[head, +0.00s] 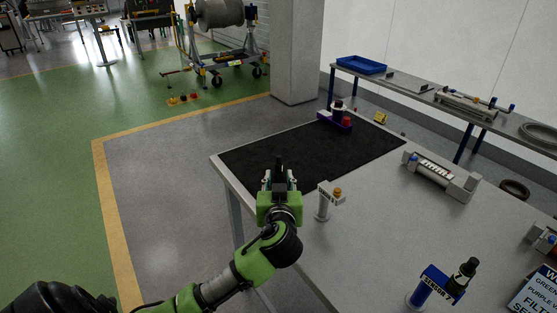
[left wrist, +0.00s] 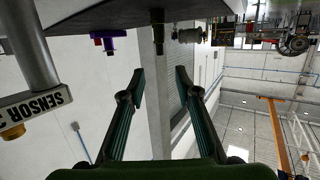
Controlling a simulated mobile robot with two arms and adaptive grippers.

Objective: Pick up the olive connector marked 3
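A dark, olive-looking upright connector (head: 279,163) stands on the black mat, just beyond my left gripper (head: 280,180). In the left wrist view, which is upside down, the connector (left wrist: 158,32) hangs from the tabletop, between the lines of the two fingers but offset from their tips. No number on it is legible. My left gripper is open and empty, and its fingertips (left wrist: 160,74) are apart from the connector. My right gripper is not in view.
A sensor post (head: 323,203) with an orange-brown top stands close right of my left gripper. A purple holder (head: 329,120) with dark and red pieces is at the mat's far edge. A blue sensor stand (head: 425,289) is at front right. The mat's middle (head: 330,155) is clear.

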